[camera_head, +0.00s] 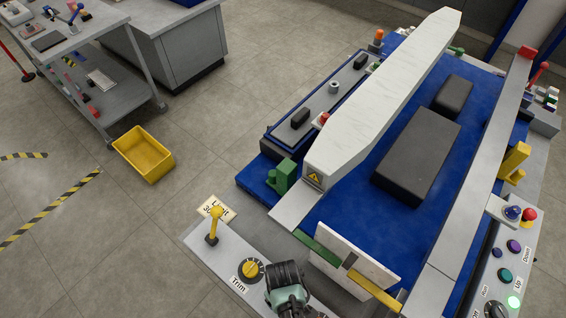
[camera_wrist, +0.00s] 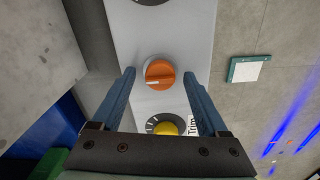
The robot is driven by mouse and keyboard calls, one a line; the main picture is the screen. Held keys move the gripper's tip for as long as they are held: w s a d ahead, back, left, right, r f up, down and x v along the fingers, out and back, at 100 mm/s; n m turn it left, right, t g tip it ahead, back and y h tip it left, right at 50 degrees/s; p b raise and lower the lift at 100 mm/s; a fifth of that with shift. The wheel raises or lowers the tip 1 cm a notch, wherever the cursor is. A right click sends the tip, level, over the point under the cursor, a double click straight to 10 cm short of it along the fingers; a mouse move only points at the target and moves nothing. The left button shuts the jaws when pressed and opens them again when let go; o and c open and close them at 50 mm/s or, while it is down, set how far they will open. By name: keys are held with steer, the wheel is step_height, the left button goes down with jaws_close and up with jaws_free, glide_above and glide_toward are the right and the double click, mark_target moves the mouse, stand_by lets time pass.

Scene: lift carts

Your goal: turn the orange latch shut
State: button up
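The orange latch (camera_wrist: 159,74) is a round knob on a light grey panel (camera_wrist: 190,35) in the wrist view. A pale mark on its face lies roughly sideways. My gripper (camera_wrist: 159,72) is open, with one blue finger on each side of the latch and a visible gap on both sides. I cannot tell how far the fingertips are above the panel. In the head view the latch is not visible; my dark wrist (camera_head: 285,275) is over the panel's near end.
The yellow Trim dial (camera_wrist: 165,128) sits close to the latch, between my fingers' bases. It also shows in the head view (camera_head: 251,270), near a yellow lever (camera_head: 213,225). Another knob (camera_wrist: 150,2) is at the wrist view's top edge. A white board (camera_head: 355,258) stands right of my wrist.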

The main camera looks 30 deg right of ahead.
step_height(320, 180, up, 13)
stand_by(0.8)
stand_by(0.4)
